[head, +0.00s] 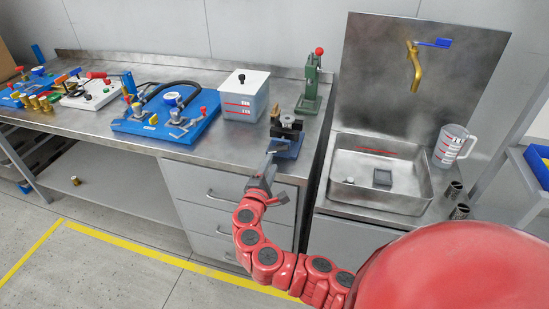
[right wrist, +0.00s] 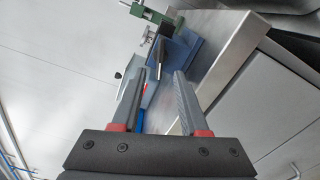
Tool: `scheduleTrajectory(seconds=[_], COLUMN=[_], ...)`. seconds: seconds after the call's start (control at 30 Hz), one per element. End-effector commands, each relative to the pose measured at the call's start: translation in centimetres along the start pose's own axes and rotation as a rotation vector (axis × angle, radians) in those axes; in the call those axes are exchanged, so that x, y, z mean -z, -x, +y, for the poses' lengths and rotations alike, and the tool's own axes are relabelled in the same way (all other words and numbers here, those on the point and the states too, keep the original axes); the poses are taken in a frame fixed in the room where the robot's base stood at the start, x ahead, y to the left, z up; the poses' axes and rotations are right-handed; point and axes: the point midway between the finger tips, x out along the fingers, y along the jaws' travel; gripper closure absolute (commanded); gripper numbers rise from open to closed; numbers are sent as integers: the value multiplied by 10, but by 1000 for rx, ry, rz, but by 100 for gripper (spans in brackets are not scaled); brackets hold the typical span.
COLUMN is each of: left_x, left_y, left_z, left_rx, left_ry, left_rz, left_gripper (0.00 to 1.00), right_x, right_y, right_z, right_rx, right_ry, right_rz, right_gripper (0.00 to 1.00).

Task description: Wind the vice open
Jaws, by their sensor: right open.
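The vice (head: 288,126) is a small dark block on a blue base at the front right of the steel bench, with a brass-coloured part at its back left. My right gripper (head: 269,158) is open just in front of it, fingers pointing at it. In the right wrist view, the vice (right wrist: 186,48) lies past the open fingers (right wrist: 160,76), and a thin metal bar shows between the tips. Nothing is held. I cannot tell whether the fingers touch the bar or how wide the vice jaws stand. My left gripper is not in view.
A green press (head: 310,86) with a red knob stands behind the vice. A white-lidded container (head: 244,94) and a blue pump board (head: 165,122) stand to the left. Right of a gap is a sink (head: 380,190) with a measuring jug (head: 450,146). Drawers lie below the bench edge.

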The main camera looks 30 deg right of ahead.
Motion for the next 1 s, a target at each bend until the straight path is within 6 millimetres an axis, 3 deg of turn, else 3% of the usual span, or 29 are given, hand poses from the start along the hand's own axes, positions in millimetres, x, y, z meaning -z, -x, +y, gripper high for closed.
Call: scheduleTrajectory(seconds=[0.3,0.5,1.0], left_x=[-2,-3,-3], left_y=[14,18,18], left_z=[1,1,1], left_rx=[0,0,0], left_ry=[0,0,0], left_rz=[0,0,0], left_gripper=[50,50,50], right_x=[3,2,0], right_y=[74,102,110], right_z=[-2,-1,-1], right_rx=[-2,0,1], right_ry=[-1,1,1], right_rz=[9,4,2], right_gripper=[56,56,56])
